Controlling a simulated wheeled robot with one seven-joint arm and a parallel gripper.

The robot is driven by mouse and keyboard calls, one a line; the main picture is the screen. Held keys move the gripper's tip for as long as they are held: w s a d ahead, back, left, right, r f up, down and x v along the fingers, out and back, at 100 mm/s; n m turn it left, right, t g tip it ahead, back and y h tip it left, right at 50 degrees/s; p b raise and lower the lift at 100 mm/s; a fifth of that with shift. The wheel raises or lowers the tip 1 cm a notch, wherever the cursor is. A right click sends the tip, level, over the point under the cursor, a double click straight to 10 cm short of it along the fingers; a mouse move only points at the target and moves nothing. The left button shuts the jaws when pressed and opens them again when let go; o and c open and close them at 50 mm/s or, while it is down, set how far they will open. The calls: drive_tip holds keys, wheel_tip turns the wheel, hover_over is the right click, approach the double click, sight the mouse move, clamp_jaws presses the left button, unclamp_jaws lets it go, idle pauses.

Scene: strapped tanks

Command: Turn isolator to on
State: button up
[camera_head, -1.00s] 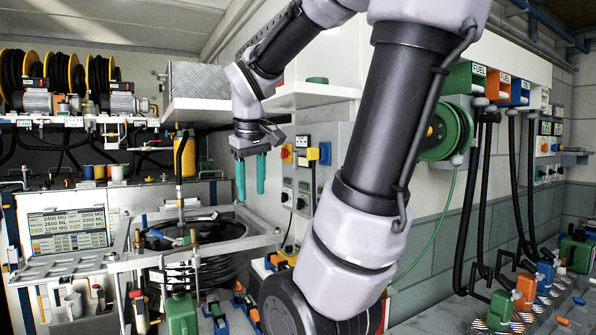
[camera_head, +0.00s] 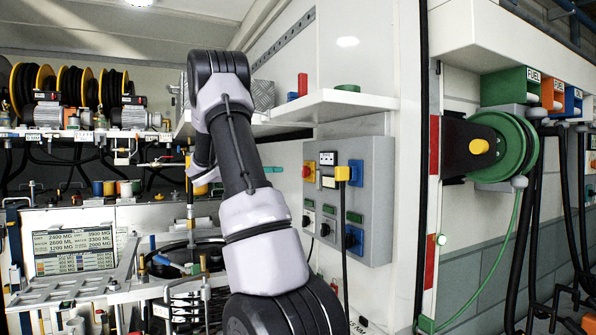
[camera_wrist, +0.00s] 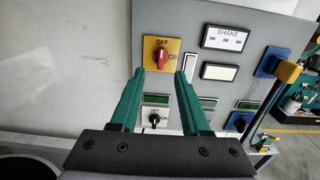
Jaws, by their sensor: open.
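The isolator is a red rotary knob (camera_wrist: 162,57) on a yellow plate (camera_wrist: 174,45) marked OFF above and ON at its right. Its handle looks close to upright, toward OFF. In the head view the isolator (camera_head: 308,171) sits at the upper left of the grey control panel (camera_head: 378,215). In the wrist view my gripper (camera_wrist: 160,75) is open, with its two teal fingers pointing at the panel. The fingertips appear just below and to either side of the knob, with nothing held. Whether they touch the panel is unclear. In the head view my arm hides most of the gripper.
A SHAKE label (camera_wrist: 227,37) is right of the isolator. A smaller black OFF/ON switch (camera_wrist: 155,118) sits below, between the fingers. A blue socket with a yellow plug (camera_wrist: 287,71) and hanging cable is at right. A white shelf (camera_head: 335,103) overhangs the panel.

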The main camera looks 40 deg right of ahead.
sight(304, 172)
drive_tip(key=x, duration=1)
drive_tip(key=shift+s, duration=0.1)
clamp_jaws()
